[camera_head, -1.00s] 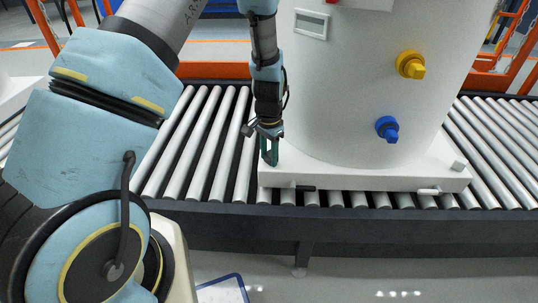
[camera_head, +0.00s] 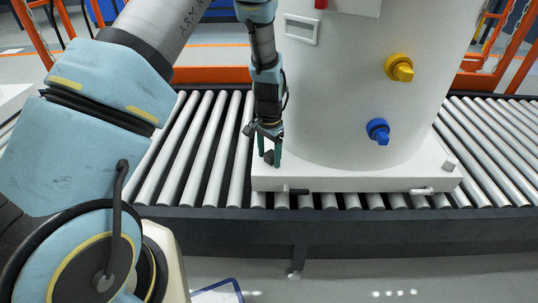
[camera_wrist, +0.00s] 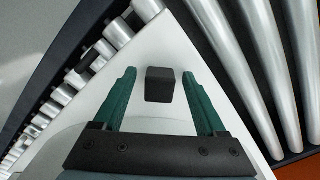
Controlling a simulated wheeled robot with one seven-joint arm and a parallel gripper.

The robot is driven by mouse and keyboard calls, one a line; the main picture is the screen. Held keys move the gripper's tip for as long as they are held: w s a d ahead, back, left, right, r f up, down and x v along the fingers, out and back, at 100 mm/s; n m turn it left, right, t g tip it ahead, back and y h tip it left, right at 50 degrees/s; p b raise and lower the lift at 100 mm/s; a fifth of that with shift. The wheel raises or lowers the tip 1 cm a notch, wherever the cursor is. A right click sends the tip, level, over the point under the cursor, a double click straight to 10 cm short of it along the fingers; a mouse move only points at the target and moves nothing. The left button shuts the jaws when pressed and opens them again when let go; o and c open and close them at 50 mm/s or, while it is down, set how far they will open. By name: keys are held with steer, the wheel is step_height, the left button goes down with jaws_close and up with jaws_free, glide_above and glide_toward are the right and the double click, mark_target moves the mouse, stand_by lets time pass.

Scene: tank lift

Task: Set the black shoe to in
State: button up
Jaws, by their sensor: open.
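A small black block (camera_head: 269,158), which looks like the black shoe, sits on the left front corner of the white tank's base (camera_head: 345,180). In the wrist view the black block (camera_wrist: 160,84) stands between the two green fingers, with a gap on each side. My gripper (camera_head: 269,155) points down over that corner and is open, its fingers on either side of the block. It shows open in the wrist view too (camera_wrist: 160,75). I cannot tell how far the fingertips reach below the block's top.
The tank (camera_head: 350,90) rises close beside my gripper, with a yellow knob (camera_head: 399,68) and a blue knob (camera_head: 378,131). A black peg (camera_head: 294,191) and a white peg (camera_head: 421,190) show at the base's front edge. A pale block (camera_head: 449,164) sits at its right corner. Rollers (camera_head: 205,140) lie left.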

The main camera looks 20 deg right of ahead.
mark_target(268, 154)
step_height(268, 154, up, 11)
stand_by(0.6)
steer(key=shift+a+f, duration=0.1)
steer(key=w+a+r+n, duration=0.1)
steer(key=a+r+n, duration=0.2)
steer(key=a, duration=0.4)
steer(key=w+a+r+n, duration=0.1)
steer(key=a+r+n, duration=0.15)
steer(key=a, duration=0.55)
steer(key=s+a+r+n+t, duration=0.1)
steer(key=s+a+r+n, duration=0.25)
steer(key=a, duration=0.55)
steer(key=s+a+r+n+t, duration=0.15)
steer(key=s+a+n, duration=0.25)
steer(key=a, duration=0.4)
steer(key=w+p+v, duration=0.3)
steer(key=p+v, duration=1)
steer(key=p, duration=0.1)
steer(key=shift+a+r+g, duration=0.4)
steer(key=shift+r+g, duration=0.05)
steer(key=shift+r, duration=0.2)
